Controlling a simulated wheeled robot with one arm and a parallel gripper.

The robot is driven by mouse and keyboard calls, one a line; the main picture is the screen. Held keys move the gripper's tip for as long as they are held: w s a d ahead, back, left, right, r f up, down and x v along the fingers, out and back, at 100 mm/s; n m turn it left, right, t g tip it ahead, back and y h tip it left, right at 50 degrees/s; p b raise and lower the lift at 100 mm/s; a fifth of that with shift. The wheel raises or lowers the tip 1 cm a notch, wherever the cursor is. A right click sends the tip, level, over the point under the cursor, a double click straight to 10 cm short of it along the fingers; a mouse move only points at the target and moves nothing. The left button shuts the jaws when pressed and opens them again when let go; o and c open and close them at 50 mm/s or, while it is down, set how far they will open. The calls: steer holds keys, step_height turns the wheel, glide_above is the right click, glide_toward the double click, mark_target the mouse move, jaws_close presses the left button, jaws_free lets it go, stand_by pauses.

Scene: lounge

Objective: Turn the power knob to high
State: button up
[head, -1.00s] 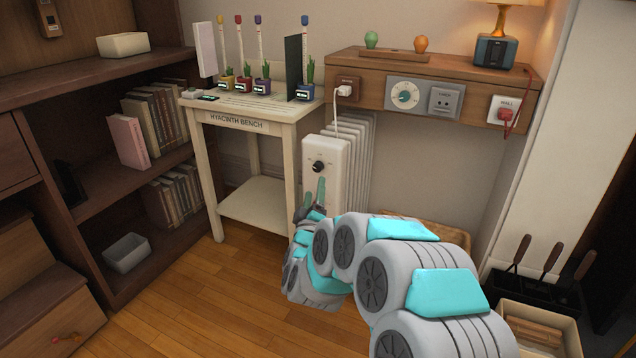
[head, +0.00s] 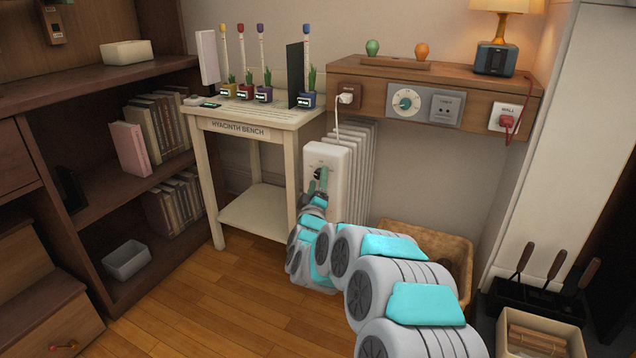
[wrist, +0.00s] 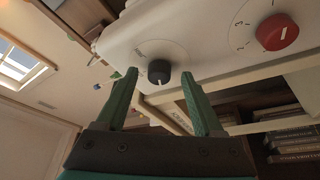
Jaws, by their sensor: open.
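The white heater (head: 340,165) stands under the wall shelf. Its front has a black knob (wrist: 159,71) with a small white mark and lettering too small to read, and a red knob (wrist: 278,31) with a white mark and a numbered dial. Which is the power knob I cannot tell for sure. My gripper (head: 318,182) is open at the heater's front. In the wrist view its two green fingers (wrist: 159,77) stand either side of the black knob, with gaps visible; contact is not shown. In the head view my gripper and arm hide the lower panel and the red knob.
The bench (head: 283,117) with potted plants stands just left of the heater. A wicker basket (head: 462,252) is on the floor to its right. The shelf (head: 375,98) overhangs behind, and a white cord (head: 337,120) runs down to the heater. Open floor lies in front left.

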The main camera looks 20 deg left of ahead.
steer(key=shift+w, duration=0.1)
jaws_close()
stand_by(0.6)
